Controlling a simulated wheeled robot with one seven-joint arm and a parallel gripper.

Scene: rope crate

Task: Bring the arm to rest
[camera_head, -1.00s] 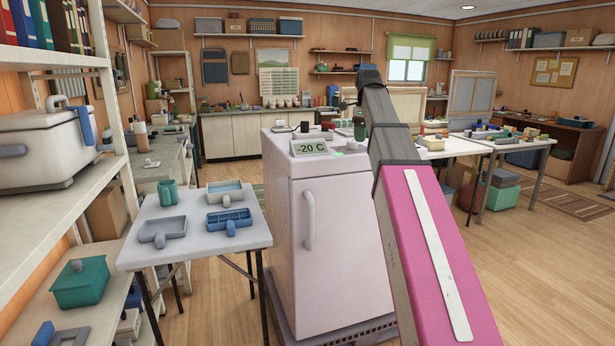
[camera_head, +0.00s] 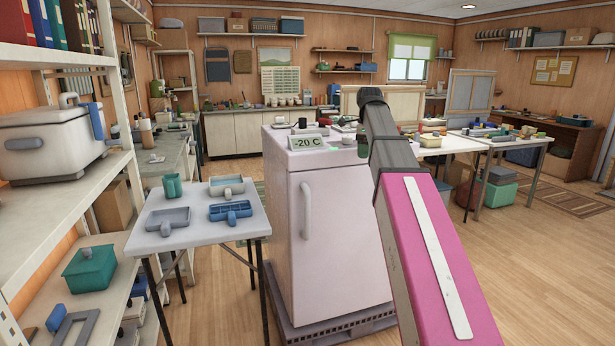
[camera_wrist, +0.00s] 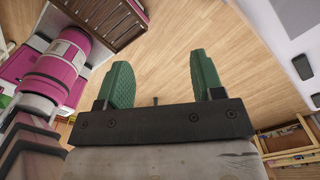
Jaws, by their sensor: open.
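My gripper (camera_wrist: 160,85) shows in the wrist view with its two green finger pads well apart and nothing between them. Bare wood floor (camera_wrist: 165,45) lies beyond the pads. In the head view my pink and grey arm rises in front of the right side of the white freezer (camera_head: 330,230), and my gripper itself cannot be made out there.
A small folding table (camera_head: 200,232) left of the freezer holds a green cup (camera_head: 172,186) and several trays. A shelf rack (camera_head: 120,130) stands at the far left. A long table (camera_head: 495,141) stands at the right. The floor at the right front is clear.

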